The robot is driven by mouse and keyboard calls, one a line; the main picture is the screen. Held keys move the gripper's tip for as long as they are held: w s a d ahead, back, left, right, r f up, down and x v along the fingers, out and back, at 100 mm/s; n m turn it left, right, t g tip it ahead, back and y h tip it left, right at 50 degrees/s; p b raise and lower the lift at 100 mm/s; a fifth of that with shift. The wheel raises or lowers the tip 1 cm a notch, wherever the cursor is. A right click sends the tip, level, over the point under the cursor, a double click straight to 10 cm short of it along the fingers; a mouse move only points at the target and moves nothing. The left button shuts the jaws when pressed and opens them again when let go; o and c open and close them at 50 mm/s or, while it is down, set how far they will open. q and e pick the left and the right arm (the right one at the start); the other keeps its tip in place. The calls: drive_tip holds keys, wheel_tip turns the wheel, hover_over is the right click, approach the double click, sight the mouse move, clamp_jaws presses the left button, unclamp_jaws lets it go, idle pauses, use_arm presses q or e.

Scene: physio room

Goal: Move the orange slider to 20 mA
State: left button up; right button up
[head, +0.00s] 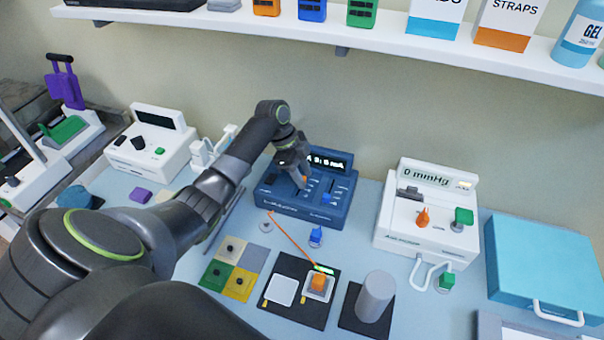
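The blue stimulator unit (300,208) stands on the table in the middle of the view, with a lit display (328,161) that shows a partly hidden reading ending in mA. A small bit of orange, likely the orange slider (305,179), shows at my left gripper's fingertips. A blue slider (327,197) sits to its right on the same panel. My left gripper (300,184) points down at the panel from above. Its fingers hide most of the orange slider, and I cannot tell whether they are shut on it. My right gripper is not in view.
A white mmHg unit (425,240) stands to the right, and another white unit (150,160) to the left. An orange lead runs from the blue unit to a black mat (290,312) in front. A grey cylinder (375,297) stands beside it. A shelf (400,45) overhangs behind.

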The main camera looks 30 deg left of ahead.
use_arm(q)
drive_tip(key=shift+r, duration=0.1)
drive_tip(key=b+v, duration=0.2)
drive_tip(key=v, duration=1)
drive_tip(key=shift+s, duration=0.1)
